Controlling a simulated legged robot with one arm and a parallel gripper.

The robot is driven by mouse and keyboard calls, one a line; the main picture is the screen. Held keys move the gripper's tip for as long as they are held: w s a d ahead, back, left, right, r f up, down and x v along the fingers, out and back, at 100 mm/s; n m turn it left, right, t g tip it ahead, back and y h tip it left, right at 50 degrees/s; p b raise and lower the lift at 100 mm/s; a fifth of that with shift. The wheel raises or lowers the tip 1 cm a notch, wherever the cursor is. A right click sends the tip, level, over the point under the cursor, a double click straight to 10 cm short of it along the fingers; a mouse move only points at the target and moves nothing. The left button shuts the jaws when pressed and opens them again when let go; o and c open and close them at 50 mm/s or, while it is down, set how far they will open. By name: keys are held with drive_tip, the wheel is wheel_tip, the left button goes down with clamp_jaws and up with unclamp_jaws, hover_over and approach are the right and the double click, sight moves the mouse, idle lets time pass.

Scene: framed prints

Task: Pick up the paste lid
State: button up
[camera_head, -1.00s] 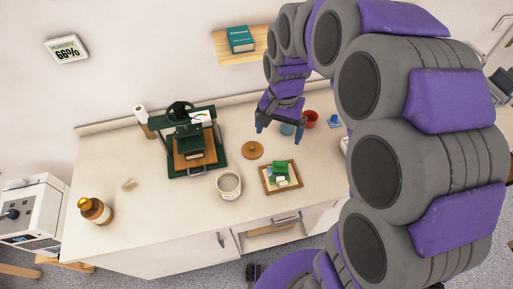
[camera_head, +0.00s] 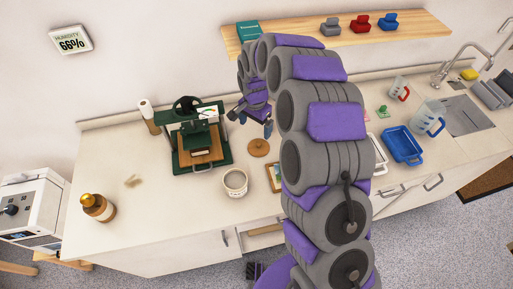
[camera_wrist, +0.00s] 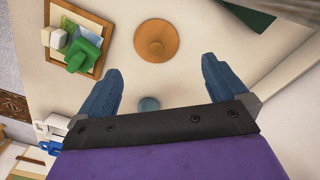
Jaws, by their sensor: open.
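The paste lid looks to be the round orange-brown wooden disc with a small knob (camera_head: 259,148), lying flat on the pale counter to the right of the white tub (camera_head: 235,183). In the wrist view the lid (camera_wrist: 157,41) is just beyond the fingertips, roughly centred between them. My gripper (camera_head: 250,123) is above the counter behind the lid, pointing down, with its blue fingers apart. In the wrist view my gripper (camera_wrist: 161,68) is open and empty, and nothing touches the lid.
A green press (camera_head: 201,145) stands left of the lid. A framed tray (camera_wrist: 76,40) with green and white items lies near it, partly hidden by my arm in the head view. A shelf (camera_head: 341,36) hangs above.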

hover_over(258, 142)
drive_tip(key=f, duration=0.5)
drive_tip(key=shift+s+d+f+b, duration=0.2)
drive_tip(key=shift+d+b, duration=0.1)
drive_tip(key=shift+b, duration=0.1)
drive_tip(key=shift+d+f, duration=0.15)
drive_tip(key=shift+d, duration=0.1)
drive_tip(key=f, duration=0.1)
drive_tip(key=a+f+b, duration=0.1)
drive_tip(key=f, duration=0.2)
drive_tip(key=shift+w+a+f, duration=0.2)
drive_tip(key=shift+a+f, duration=0.1)
drive_tip(key=shift+a, duration=0.1)
drive_tip(key=shift+f+b, duration=0.3)
drive_tip(key=shift+f, duration=0.05)
drive_tip(key=shift+s+d, duration=0.1)
drive_tip(key=shift+d, duration=0.7)
drive_tip(key=shift+c, duration=1.1)
drive_tip(key=shift+a, duration=0.1)
drive_tip(key=shift+c, duration=1.4)
drive_tip(key=shift+a, duration=0.35)
drive_tip(key=shift+c, duration=1.4)
